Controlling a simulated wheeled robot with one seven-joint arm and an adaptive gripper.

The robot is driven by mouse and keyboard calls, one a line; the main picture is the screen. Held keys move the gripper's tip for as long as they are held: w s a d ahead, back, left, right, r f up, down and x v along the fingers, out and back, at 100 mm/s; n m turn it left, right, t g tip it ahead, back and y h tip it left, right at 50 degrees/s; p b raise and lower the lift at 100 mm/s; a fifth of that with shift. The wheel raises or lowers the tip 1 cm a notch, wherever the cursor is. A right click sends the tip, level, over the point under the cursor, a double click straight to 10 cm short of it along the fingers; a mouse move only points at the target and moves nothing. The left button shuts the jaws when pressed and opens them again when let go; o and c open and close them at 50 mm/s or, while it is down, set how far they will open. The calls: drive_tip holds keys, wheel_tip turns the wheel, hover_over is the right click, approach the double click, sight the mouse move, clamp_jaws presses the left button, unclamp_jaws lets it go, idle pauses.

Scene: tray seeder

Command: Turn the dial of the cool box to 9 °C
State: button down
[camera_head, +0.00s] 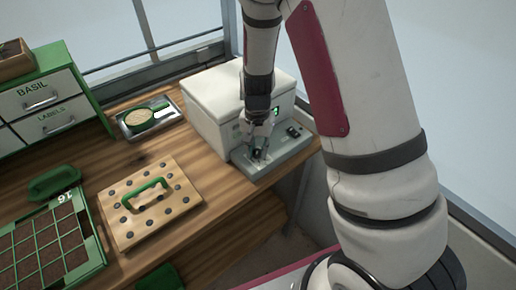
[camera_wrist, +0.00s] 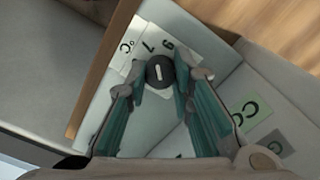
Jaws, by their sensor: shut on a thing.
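The cool box (camera_head: 215,105) is a white lidded box at the back right of the bench, with a grey control panel (camera_head: 285,150) at its front. My gripper (camera_head: 258,152) points down at this panel. In the wrist view, my gripper (camera_wrist: 162,82) is shut on the round black dial (camera_wrist: 159,72), one finger on each side. The dial's short white mark points roughly up in that view, towards the printed 7 (camera_wrist: 147,46) and 9 (camera_wrist: 167,44). I cannot tell exactly which it meets. The small green display (camera_head: 276,111) is unreadable in the head view.
A black switch (camera_head: 293,131) sits right of the dial. A wooden plate with a green handle (camera_head: 150,226) and a green seed tray (camera_head: 100,262) lie nearer. The bench's right edge is close.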

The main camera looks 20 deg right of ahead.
sight(257, 151)
drive_tip(key=m+p, duration=0.1)
drive_tip(key=m, duration=0.4)
drive_tip(key=shift+m, duration=0.3)
idle(0.5)
drive_tip(key=c, duration=1.4)
unclamp_jaws()
wheel_tip(257, 151, up, 12)
